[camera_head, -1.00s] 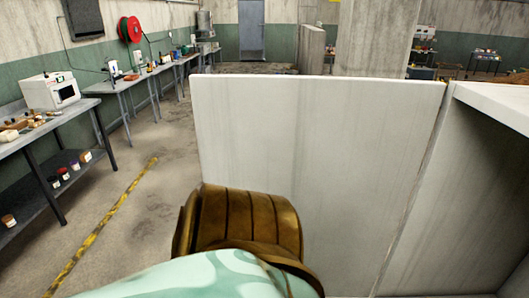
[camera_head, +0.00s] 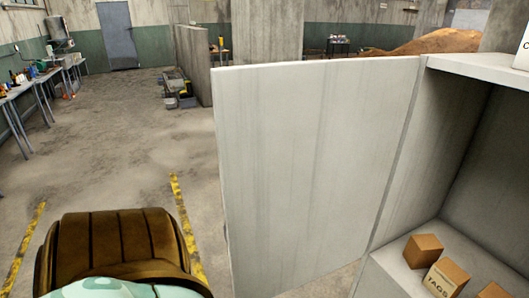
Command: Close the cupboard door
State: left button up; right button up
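The cupboard door (camera_head: 305,160) is a tall pale grey panel in the middle of the head view. It stands open, swung out from the cupboard (camera_head: 475,68) on the right and meeting it along its right edge. The cupboard's inside shows to the right of the door, with a lower shelf. A brown and mint-green part of my arm fills the lower left, to the left of the door. A gap with bare floor shows between most of it and the panel. Neither gripper shows, so I cannot tell whether one is behind the door.
Several small brown boxes (camera_head: 424,251) sit on the cupboard's lower shelf. A white item (camera_head: 522,50) stands on its top. Workbenches (camera_head: 38,90) line the left wall. The concrete floor (camera_head: 120,150) left of the door is open.

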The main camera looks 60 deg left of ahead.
aim_at(306, 150)
jog(key=k+j+z, duration=0.4)
jog(key=k+j, duration=0.6)
jog(key=j+z, duration=0.1)
jog(key=j, duration=0.4)
jog(key=k+j+z, duration=0.1)
jog(key=j, duration=0.4)
jog(key=j+z, duration=0.1)
jog(key=j, duration=0.4)
jog(key=i+j, duration=0.45)
jog(key=j, duration=0.2)
